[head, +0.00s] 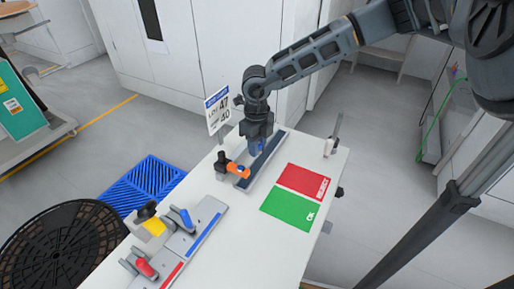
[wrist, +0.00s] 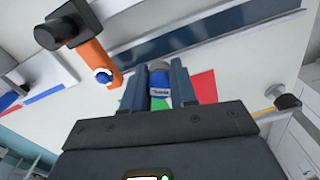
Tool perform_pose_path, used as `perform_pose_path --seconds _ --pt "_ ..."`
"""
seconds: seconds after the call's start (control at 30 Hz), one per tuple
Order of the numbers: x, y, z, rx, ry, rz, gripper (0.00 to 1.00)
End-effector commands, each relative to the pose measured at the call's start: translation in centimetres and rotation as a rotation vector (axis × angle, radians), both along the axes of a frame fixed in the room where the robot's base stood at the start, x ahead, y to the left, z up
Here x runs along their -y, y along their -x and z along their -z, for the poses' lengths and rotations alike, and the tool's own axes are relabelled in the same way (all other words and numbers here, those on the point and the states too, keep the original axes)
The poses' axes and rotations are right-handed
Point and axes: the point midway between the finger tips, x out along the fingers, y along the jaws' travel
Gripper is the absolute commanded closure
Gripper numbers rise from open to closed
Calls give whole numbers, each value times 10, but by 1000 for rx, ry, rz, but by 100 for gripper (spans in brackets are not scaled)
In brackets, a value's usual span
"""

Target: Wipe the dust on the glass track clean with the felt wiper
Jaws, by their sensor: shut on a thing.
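The glass track is a long dark blue strip in a pale frame (head: 271,153), on the white table; it also shows across the top of the wrist view (wrist: 205,32). My gripper (head: 257,139) is over the track's middle, pointing down. It is shut on a small blue and grey piece with a label (wrist: 160,84), which looks like the felt wiper. The piece shows blue just below the jaws in the head view (head: 257,149). I cannot tell whether its underside touches the glass. No dust can be made out on the strip.
An orange arm with a black knob (head: 236,169) stands at the track's near end. A red panel (head: 303,181) and a green panel (head: 289,209) lie to the right. Clamp fixtures (head: 182,241) occupy the table's near left. A lot sign (head: 217,109) stands behind the track.

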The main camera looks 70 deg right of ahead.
Motion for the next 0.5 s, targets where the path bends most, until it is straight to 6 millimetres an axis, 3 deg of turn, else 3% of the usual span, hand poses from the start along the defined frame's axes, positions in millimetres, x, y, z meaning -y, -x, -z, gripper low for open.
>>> perform_pose_path --seconds 0.23,0.5 --pt "0 0 -3 1 0 0 100" --pt "0 0 -24 1 0 0 100"
